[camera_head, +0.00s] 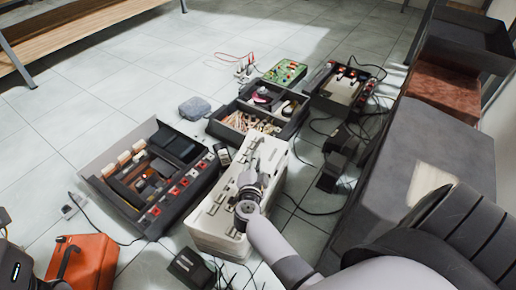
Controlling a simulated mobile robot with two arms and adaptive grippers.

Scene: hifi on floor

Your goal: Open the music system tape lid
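A pale, long, box-shaped unit (217,222) with dark slots and small parts on its top stands on the floor in the middle; I take it for the music system. My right gripper (253,163) is above its top face, pointing away from me. It hides part of that face. Whether its fingertips touch the unit, or are apart, is too small to tell. I cannot make out a tape lid or its position. A dark part of my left gripper (16,266) shows at the lower left edge, cut off by the frame; its fingertips are not clear.
A grey device with red and white knobs (186,193) lies left of the pale unit. Open trays of parts (216,127) lie behind it. An orange case (97,262) is at lower left. Cables and black adapters lie right. Tiled floor (95,110) is clear at upper left.

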